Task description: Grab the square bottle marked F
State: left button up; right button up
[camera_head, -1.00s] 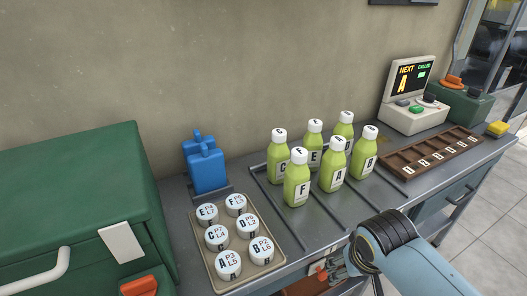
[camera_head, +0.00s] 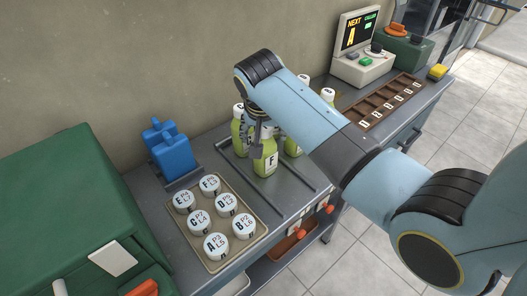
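The square green bottle marked F (camera_head: 266,166) stands at the front of the group of bottles on the metal counter. Its label faces me and its cap is hidden by my gripper. My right gripper (camera_head: 257,147) comes down over this bottle's upper left part, with a finger in front of it. Whether the fingers are closed on the bottle I cannot tell. My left gripper is not in view.
Other green bottles stand close by, one at the left (camera_head: 239,132), the rest partly behind my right arm. A beige tray (camera_head: 262,232) holds several round labelled lids. A blue container (camera_head: 173,156), a display (camera_head: 359,38) and a brown slotted rack (camera_head: 398,92) line the counter.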

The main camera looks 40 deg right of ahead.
jog(key=x, duration=0.4)
jog(key=shift+w+d+f, duration=0.2)
jog(key=shift+c, duration=0.2)
jog(key=c, duration=1.1)
jog(key=shift+c, duration=0.6)
jog(key=shift+r, duration=0.2)
